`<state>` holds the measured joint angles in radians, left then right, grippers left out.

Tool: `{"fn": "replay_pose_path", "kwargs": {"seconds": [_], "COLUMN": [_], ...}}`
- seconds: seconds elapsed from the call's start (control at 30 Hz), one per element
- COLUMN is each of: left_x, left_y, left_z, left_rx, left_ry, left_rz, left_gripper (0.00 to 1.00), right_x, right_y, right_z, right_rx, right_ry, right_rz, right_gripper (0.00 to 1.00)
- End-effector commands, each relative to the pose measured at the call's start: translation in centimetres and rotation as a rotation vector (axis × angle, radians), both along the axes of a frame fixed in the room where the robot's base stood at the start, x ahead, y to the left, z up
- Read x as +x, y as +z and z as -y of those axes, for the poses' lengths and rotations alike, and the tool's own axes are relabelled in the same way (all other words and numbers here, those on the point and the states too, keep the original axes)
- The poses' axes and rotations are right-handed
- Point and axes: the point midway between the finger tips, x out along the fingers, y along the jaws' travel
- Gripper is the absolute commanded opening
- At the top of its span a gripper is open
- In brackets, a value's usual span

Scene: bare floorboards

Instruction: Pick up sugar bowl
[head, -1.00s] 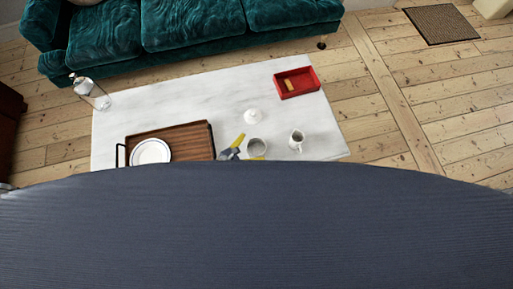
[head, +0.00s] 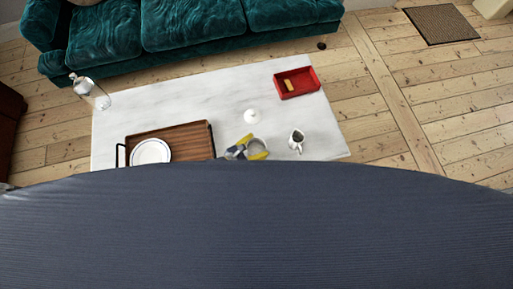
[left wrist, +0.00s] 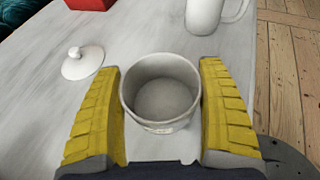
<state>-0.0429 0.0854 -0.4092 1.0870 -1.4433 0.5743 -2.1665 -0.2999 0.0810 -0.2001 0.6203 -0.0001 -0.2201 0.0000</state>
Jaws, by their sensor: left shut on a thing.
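The sugar bowl (left wrist: 162,95) is a round white bowl, open at the top and empty inside. In the left wrist view it sits between the yellow fingers of my left gripper (left wrist: 161,115), which is shut on its sides. In the head view my left gripper (head: 248,147) is around the bowl (head: 257,145) near the table's front edge. The white lid with a knob (head: 252,116) lies apart on the table behind the bowl; it also shows in the left wrist view (left wrist: 83,65). My right gripper is not in view.
A white jug (head: 296,139) stands right of the bowl. A wooden tray (head: 190,138) with white plates (head: 150,152) is at left. A red tray (head: 311,90) and a glass bottle (head: 90,92) stand farther back. The white table's middle (head: 170,100) is clear.

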Motion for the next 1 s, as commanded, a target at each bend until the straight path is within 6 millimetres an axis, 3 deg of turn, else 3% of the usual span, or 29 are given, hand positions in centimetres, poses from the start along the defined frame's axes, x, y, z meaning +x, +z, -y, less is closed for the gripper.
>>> {"fn": "replay_pose_path", "kwargs": {"seconds": [0.1, 0.57, 0.73, 1.0], "left_x": [0.0, 0.1, 0.1, 0.0], "left_y": [0.0, 0.6, 1.9, 5.9], "left_z": [0.0, -0.1, -0.1, -0.1], "left_rx": [-0.001, 0.002, 0.003, 0.003], "left_ry": [0.000, -0.002, -0.004, -0.004], "left_rz": [0.001, 0.001, 0.004, 0.008], "left_gripper": [0.41, 0.40, 0.40, 0.40], "right_x": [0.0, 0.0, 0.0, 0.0], "right_y": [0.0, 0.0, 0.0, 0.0], "right_z": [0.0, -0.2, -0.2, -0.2], "right_rx": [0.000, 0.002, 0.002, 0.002], "right_ry": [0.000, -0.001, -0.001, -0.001], "right_rz": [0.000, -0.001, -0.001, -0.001], "right_gripper": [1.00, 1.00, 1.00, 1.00]}}
